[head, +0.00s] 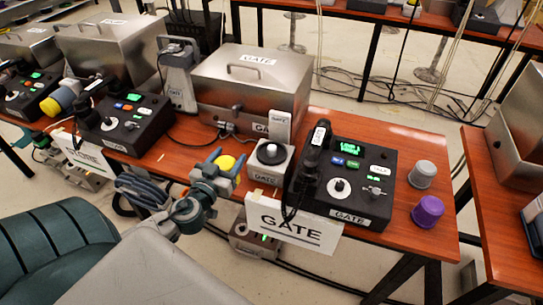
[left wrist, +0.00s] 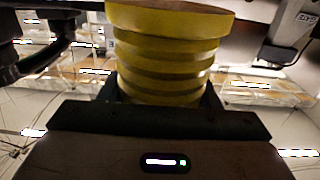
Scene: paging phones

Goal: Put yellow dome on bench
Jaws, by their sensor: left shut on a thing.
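The yellow dome (head: 227,163) is held in my left gripper (head: 222,166), in front of the GATE bench near its front edge. In the left wrist view the dome (left wrist: 170,65) is a yellow ribbed cylinder with a wider rim, between the fingers. My left gripper is shut on it. The bench (head: 440,240) has a reddish-brown wooden top; bare wood shows at its right end and front right corner. The head view does not clearly show the gap between dome and bench. My right gripper is not in view.
A black GATE console (head: 343,185) stands on the bench, with a grey cup (head: 422,174) and a purple cup (head: 428,211) to its right. A GATE sign (head: 290,227) hangs in front.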

